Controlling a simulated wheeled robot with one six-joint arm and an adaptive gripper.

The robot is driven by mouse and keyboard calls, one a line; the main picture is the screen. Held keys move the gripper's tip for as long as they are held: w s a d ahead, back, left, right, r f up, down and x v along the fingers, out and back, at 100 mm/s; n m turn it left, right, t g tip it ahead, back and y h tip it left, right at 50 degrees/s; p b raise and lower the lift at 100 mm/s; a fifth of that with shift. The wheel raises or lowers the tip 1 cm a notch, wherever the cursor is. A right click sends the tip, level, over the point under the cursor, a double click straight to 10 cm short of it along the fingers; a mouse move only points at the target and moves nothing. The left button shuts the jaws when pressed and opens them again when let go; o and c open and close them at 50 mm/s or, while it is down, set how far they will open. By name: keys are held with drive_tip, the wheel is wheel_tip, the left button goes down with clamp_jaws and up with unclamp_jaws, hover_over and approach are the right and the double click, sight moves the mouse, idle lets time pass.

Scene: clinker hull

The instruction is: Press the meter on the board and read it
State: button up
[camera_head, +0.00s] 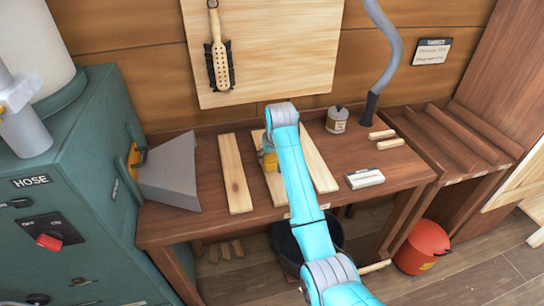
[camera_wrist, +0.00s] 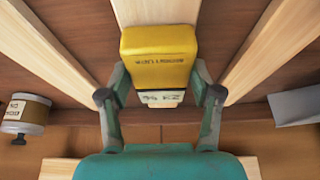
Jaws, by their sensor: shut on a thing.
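My gripper (camera_wrist: 160,95) is shut on the yellow meter (camera_wrist: 158,45), with one finger on each side of it. A pale display at the meter's near end shows characters upside down, with a percent sign; I cannot read the number surely. The meter is over the middle pale board (camera_wrist: 157,10). In the head view the meter (camera_head: 269,161) shows beside my arm, at the middle board (camera_head: 276,187) on the workbench. My arm hides part of that board. I cannot tell whether the meter touches the wood.
Pale boards lie to the left (camera_head: 235,175) and right (camera_head: 318,170) of the middle one. A tin (camera_head: 337,121), a white block (camera_head: 364,178) and small wood pieces (camera_head: 390,144) are on the bench's right. A grey hood (camera_head: 170,172) juts over its left end.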

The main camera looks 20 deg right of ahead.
sight(272, 158)
drive_tip(key=shift+f, duration=0.1)
idle(0.3)
drive_tip(key=shift+r, duration=4.1)
